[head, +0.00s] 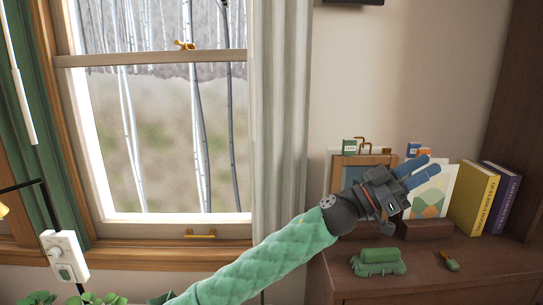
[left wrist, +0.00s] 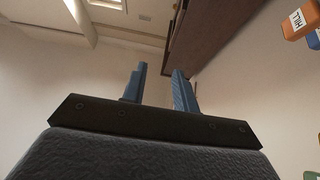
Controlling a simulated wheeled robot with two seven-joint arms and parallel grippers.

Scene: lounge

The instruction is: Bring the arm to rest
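My left arm, in a green quilted sleeve, reaches from the bottom of the head view up to the right. My left gripper (head: 418,173) has two blue fingers and is raised above the wooden cabinet top, in front of a picture card. In the left wrist view the two fingers of the left gripper (left wrist: 160,85) stand apart with nothing between them. They point toward the upper wall and ceiling. My right gripper shows in neither view.
The cabinet top (head: 480,262) holds a green object (head: 378,262), a small green and orange item (head: 452,261), a yellow book (head: 472,198) and a purple book (head: 501,198). A wooden frame (head: 340,170) stands behind the wrist. A window (head: 165,130) and curtain (head: 280,120) are left.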

